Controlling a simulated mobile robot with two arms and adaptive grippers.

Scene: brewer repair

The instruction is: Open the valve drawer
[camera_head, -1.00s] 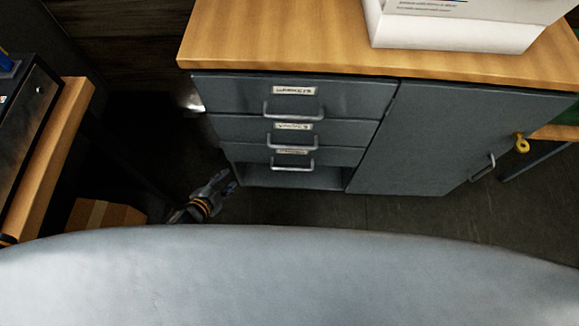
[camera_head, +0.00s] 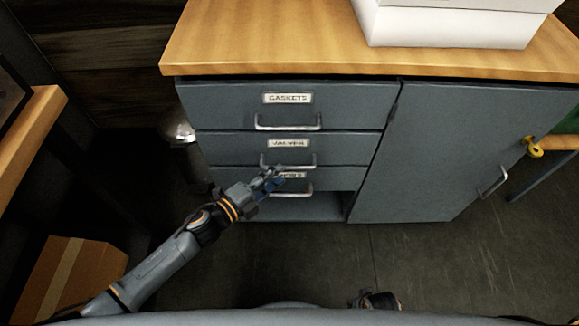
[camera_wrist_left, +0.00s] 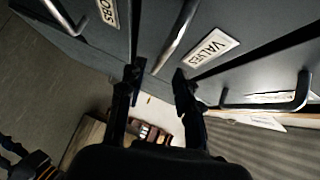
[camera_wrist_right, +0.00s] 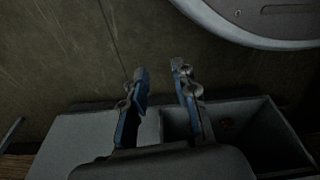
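The valve drawer (camera_head: 225,147) is the middle one of three stacked grey drawers and looks closed. Its VALVES label (camera_head: 288,143) and bar handle (camera_head: 288,165) show in the head view. My left gripper (camera_head: 272,180) is in front of the handle's lower edge and partly covers the third drawer's label. In the left wrist view my left gripper (camera_wrist_left: 158,78) is open, and the valve handle (camera_wrist_left: 178,35) runs toward the gap between its fingertips. I cannot tell whether they touch. My right gripper (camera_wrist_right: 160,75) is open and empty, away from the drawers.
The GASKETS drawer (camera_head: 225,103) is above, and the third drawer's handle (camera_head: 290,192) is close below. A cabinet door (camera_head: 450,150) stands right of the drawers. A white box (camera_head: 450,30) sits on the wooden top (camera_head: 260,40). A cardboard box (camera_head: 75,275) is on the floor at left.

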